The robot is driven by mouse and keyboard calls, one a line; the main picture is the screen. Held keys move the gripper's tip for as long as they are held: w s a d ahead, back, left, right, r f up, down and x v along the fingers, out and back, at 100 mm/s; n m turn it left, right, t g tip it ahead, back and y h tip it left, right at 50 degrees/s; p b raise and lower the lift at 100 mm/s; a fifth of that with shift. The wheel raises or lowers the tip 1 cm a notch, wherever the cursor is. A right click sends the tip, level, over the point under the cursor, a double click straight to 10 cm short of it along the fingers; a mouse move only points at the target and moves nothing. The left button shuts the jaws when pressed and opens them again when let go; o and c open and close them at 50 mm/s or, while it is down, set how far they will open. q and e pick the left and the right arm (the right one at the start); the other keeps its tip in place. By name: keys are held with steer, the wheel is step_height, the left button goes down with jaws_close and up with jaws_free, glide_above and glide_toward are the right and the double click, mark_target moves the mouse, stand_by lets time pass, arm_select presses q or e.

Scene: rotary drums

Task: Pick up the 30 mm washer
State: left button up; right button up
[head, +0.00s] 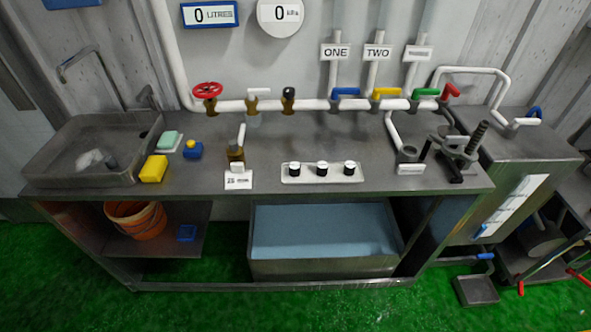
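I cannot make out a 30 mm washer for certain in the head view. A small pale tray (337,178) on the grey workbench (265,150) holds three small black-and-white round pieces, a left one (294,169), a middle one (322,169) and a right one (349,168). They are too small to tell what they are or their size. A brass fitting (236,155) stands left of the tray behind a white label card (238,180) whose text I cannot read fully. Neither of my grippers shows in this view.
A sink (60,165), yellow block (153,169) and blue item (192,151) are at left. A white pipe with coloured valve handles runs behind. A clamp-like device (455,150) stands at right. Below are an orange bucket (135,220) and a blue-filled trough (320,232). The bench front is mostly clear.

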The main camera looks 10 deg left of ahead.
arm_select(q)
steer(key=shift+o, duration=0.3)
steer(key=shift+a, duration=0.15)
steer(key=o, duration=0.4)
